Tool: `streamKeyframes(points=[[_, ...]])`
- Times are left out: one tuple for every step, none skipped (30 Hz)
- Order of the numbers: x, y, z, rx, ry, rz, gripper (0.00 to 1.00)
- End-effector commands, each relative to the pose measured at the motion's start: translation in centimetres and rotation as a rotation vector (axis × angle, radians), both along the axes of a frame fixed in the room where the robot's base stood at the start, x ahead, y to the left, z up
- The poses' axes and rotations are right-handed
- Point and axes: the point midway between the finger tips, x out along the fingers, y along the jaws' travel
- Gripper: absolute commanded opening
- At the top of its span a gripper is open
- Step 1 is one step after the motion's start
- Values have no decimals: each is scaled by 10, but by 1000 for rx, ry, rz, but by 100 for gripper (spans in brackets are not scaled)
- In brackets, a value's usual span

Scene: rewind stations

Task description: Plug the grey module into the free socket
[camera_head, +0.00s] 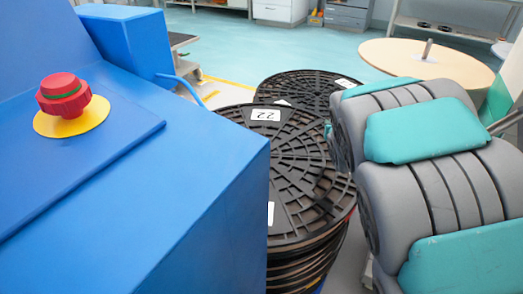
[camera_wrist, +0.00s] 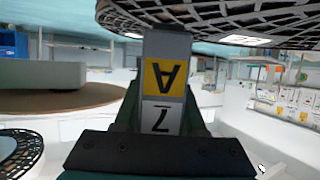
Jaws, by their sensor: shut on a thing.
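In the wrist view, the grey module (camera_wrist: 167,46) stands out from between the dark fingers of my gripper (camera_wrist: 163,112). It carries a yellow label with an "A" and a white label with a "7", both upside down in the picture. My gripper is shut on it. The module's far end lies in front of a black lattice reel at the top of the picture; I cannot tell whether they touch. Neither gripper nor module shows in the head view, where my grey and teal arm fills the right side. I see no free socket in either view.
A blue machine housing (camera_head: 190,190) with a red stop button (camera_head: 64,95) fills the left. Black lattice reels (camera_head: 300,165) are stacked between it and my arm; one label reads 22. Teal floor (camera_head: 270,50) lies open at the back.

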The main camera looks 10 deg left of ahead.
Motion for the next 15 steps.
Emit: streamKeyframes(points=[[4, 11, 4, 3, -2, 52, 0], [5, 18, 5, 3, -1, 85, 0], [6, 28, 6, 2, -1, 130, 0], [6, 35, 6, 2, 0, 164, 0], [6, 43, 6, 2, 1, 197, 0], [5, 52, 6, 3, 2, 243, 0], [4, 60, 6, 2, 3, 278, 0], [3, 67, 6, 1, 4, 314, 0], [1, 77, 6, 0, 3, 362, 0], [-2, 84, 5, 0, 2, 400, 0], [-4, 91, 5, 0, 2, 436, 0], [-9, 99, 3, -2, 4, 484, 0], [-13, 106, 3, -1, 3, 521, 0], [-17, 113, 1, -1, 2, 560, 0], [-23, 119, -1, -3, 4, 606, 0]])
